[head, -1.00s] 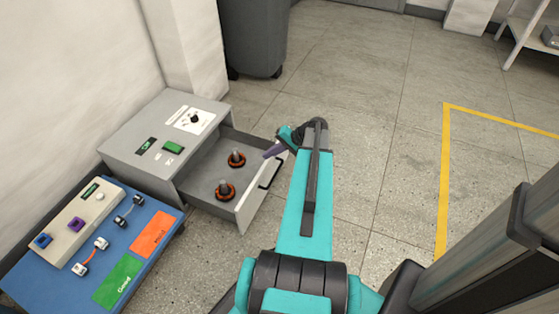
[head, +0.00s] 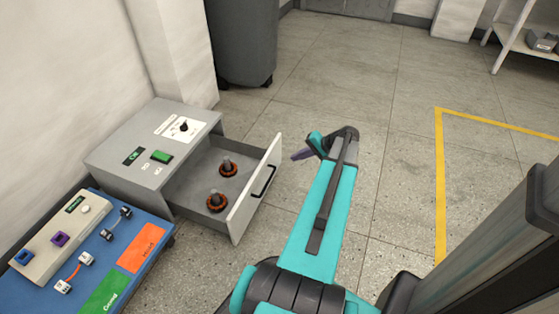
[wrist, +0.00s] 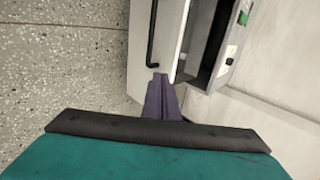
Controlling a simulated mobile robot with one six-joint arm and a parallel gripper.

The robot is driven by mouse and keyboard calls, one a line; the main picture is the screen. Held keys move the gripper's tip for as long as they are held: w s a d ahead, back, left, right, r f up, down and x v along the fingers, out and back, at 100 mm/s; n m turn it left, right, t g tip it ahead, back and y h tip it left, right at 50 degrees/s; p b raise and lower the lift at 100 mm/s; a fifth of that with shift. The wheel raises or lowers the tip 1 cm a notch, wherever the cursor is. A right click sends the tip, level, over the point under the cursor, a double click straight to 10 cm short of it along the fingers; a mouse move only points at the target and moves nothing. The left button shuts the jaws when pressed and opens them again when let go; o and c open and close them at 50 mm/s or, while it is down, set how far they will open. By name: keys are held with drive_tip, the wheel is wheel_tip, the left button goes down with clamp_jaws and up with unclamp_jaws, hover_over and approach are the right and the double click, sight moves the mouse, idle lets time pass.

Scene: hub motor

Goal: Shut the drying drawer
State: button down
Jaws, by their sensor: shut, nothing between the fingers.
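The drying drawer (head: 258,190) is pulled out of a grey cabinet (head: 120,150) at the left in the head view. Its front has a black handle (head: 264,181). In the wrist view the shut fingers (wrist: 161,82) point toward the drawer front (wrist: 173,35), near the end of the handle (wrist: 152,42). Whether they touch it is unclear.
The cabinet has a green button (head: 161,157) and a dial (head: 184,126). A blue table (head: 85,276) with a tester (head: 60,240), small motor parts and orange and green pads stands at the lower left. A dark bin (head: 242,40) stands behind.

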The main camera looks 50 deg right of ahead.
sight(265, 163)
drive_tip(key=shift+w+a+r+b+x, duration=0.1)
drive_tip(key=shift+w+r+b+x, duration=0.5)
drive_tip(key=shift+x, duration=1.55)
drive_tip(key=shift+a+r+b+x, duration=0.1)
drive_tip(key=shift+b+x, duration=1.05)
drive_tip(key=shift+x, duration=1)
drive_tip(key=shift+w+a+r+b+x, duration=0.1)
drive_tip(key=shift+w+r+b+x, duration=0.2)
drive_tip(key=shift+b+x, duration=1.2)
drive_tip(key=shift+w+f+p, duration=0.4)
drive_tip(key=shift+p, duration=0.25)
